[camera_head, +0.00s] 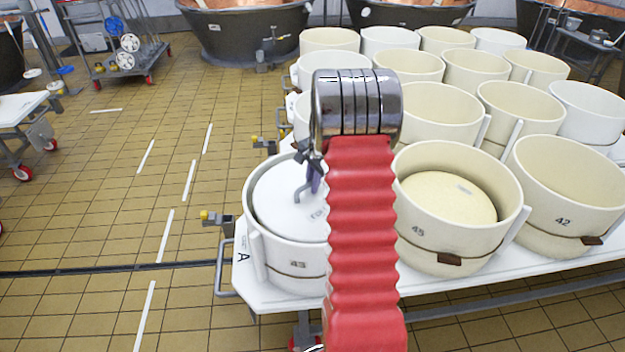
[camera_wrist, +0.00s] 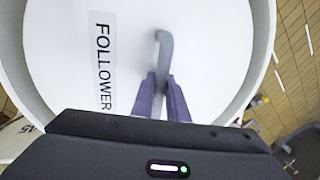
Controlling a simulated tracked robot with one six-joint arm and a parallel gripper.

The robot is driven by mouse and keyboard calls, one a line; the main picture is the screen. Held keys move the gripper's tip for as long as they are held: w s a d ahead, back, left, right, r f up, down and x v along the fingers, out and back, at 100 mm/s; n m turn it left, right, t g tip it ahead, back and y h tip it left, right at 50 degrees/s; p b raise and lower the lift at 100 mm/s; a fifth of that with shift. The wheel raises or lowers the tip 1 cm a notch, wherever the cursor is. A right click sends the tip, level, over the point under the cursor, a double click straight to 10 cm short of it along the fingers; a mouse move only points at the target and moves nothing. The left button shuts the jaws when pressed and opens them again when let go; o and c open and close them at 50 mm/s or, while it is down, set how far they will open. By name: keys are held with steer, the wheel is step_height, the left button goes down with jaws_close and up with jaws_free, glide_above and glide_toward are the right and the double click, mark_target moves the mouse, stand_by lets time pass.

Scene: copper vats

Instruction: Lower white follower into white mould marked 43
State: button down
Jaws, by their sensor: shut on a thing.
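The white mould marked 43 (camera_head: 297,266) stands at the near left corner of the white table. The white follower (camera_head: 282,200), a disc with a grey hook-shaped handle, lies within the mould's rim, a little below the top edge on the visible side. In the wrist view the follower (camera_wrist: 215,45) carries the label FOLLOWER, and the mould's rim (camera_wrist: 263,40) curves around it. My gripper (camera_wrist: 162,88), with purple fingers, is shut on the follower's handle. My red arm hides the right part of the mould and follower. I cannot tell how deep the follower sits.
Several more moulds fill the table behind. Copper vats (camera_head: 245,30) stand at the back.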

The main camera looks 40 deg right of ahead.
steer(key=shift+f, duration=3.65)
steer(key=shift+f, duration=0.8)
steer(key=c, duration=1.7)
jaws_free()
steer(key=shift+o, duration=0.3)
steer(key=shift+s+f, duration=0.1)
steer(key=shift+f, duration=0.05)
steer(key=s+r, duration=0.1)
steer(key=r, duration=0.8)
steer(key=s+r, duration=0.1)
steer(key=r, duration=0.3)
steer(key=shift+s+r, duration=0.3)
